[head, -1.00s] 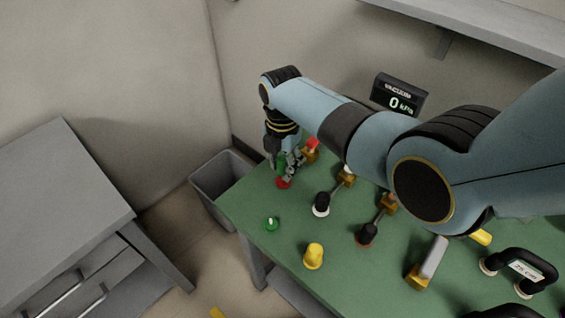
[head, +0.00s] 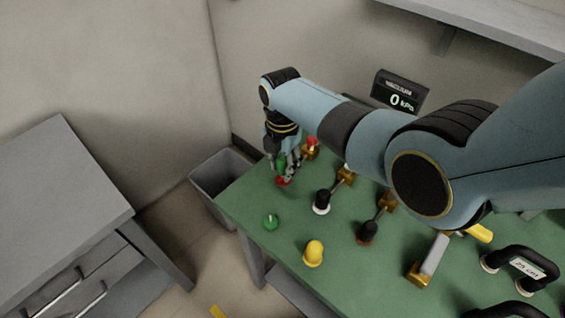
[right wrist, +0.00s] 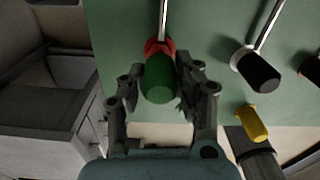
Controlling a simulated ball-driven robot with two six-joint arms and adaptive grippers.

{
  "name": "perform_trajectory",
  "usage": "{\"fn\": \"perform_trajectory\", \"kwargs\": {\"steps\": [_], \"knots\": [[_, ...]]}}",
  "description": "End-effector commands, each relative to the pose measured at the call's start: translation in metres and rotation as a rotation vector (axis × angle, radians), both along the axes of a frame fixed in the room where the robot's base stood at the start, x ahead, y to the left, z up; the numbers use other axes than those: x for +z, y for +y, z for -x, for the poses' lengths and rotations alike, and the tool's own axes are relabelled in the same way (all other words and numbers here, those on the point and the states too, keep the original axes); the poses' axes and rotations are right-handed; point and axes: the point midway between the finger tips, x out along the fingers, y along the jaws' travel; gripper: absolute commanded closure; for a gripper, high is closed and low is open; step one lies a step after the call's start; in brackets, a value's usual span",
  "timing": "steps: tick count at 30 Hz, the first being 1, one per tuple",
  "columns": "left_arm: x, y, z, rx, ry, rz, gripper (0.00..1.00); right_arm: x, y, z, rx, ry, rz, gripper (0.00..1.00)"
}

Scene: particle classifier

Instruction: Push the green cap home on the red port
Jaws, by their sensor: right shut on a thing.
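The green cap (head: 281,164) is between the fingers of my right gripper (head: 285,165), near the table's far left corner. The right wrist view shows the cap (right wrist: 158,80) with a finger on each side, so the gripper is shut on it. The red port (head: 283,181) is directly below the cap. In the right wrist view the red port (right wrist: 156,46) shows as a ring at the cap's far end, lined up with it. The cap hides much of the port, and I cannot tell how deep it sits. My left gripper is not in view.
A red-topped valve (head: 311,146) is close behind the gripper. A grey bin (head: 220,170) stands beside the table. The gauge (head: 398,93) reads 0 kPa.

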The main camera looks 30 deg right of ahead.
Motion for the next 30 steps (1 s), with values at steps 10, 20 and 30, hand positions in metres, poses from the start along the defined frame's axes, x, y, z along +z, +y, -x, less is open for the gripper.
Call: {"fn": "perform_trajectory", "kwargs": {"steps": [10, 20, 30], "knots": [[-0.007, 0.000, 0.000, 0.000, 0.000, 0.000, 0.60, -0.010, 0.000, 0.000, 0.000, 0.000, 0.000, 0.95], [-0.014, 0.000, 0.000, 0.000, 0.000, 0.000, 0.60, -0.018, 0.000, 0.000, 0.000, 0.001, 0.000, 0.95], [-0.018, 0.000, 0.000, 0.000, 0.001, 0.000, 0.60, -0.024, 0.000, 0.001, 0.000, 0.002, 0.000, 0.62]]}}
